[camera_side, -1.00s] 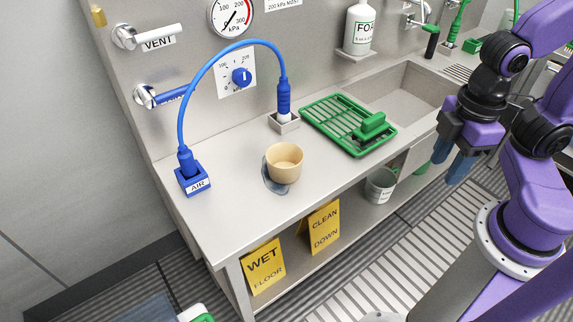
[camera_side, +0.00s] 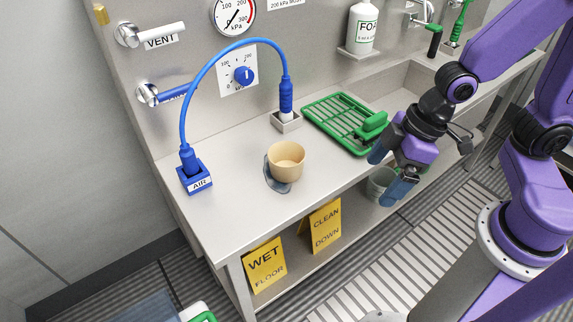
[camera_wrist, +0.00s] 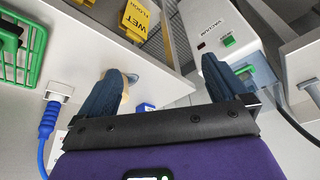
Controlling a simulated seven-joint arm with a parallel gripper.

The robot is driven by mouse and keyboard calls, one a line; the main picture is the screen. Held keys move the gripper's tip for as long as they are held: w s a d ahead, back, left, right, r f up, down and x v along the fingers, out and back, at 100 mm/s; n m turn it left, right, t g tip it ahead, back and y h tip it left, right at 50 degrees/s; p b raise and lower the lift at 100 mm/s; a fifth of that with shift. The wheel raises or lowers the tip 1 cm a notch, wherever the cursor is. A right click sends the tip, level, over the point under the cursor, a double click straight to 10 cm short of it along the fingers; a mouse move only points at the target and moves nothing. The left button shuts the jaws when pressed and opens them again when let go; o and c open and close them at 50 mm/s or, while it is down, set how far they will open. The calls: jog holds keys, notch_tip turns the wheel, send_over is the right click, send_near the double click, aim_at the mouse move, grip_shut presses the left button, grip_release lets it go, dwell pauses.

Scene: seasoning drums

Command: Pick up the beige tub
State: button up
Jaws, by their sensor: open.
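The beige tub (camera_side: 286,166) stands upright on the steel bench, open at the top, with a grey-blue patch under and beside it. My gripper (camera_side: 388,172) is to the right of the tub, near the bench's front edge, well apart from it. Its two blue fingers are spread with nothing between them. In the wrist view, my gripper (camera_wrist: 163,68) shows open, and a sliver of the beige tub (camera_wrist: 124,103) shows beside the left finger, which hides most of it.
A green rack (camera_side: 330,112) with a green brush (camera_side: 371,126) lies behind my gripper. A blue hose (camera_side: 232,45) arches from the AIR block (camera_side: 196,178) to a socket (camera_side: 286,122) behind the tub. A grey bucket (camera_side: 376,184) sits below.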

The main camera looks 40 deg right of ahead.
jog(key=w+a+f+m+t+y, duration=0.2)
jog(key=w+a+f+t, duration=0.15)
jog(key=w, duration=0.45)
jog(key=m+t+y, duration=0.2)
jog(key=t, duration=0.2)
send_near(286, 154)
jog(key=s+a, duration=0.1)
jog(key=s+a+r, duration=0.1)
jog(key=a, duration=0.1)
jog(key=s+a, duration=0.1)
jog(key=shift+a+r, duration=0.15)
jog(key=shift+r, duration=0.2)
jog(key=shift+w+d+t, duration=0.35)
jog(key=shift+w+t, duration=0.2)
jog(key=shift+w, duration=0.1)
jog(key=shift+x, duration=3.65)
jog(key=c, duration=0.8)
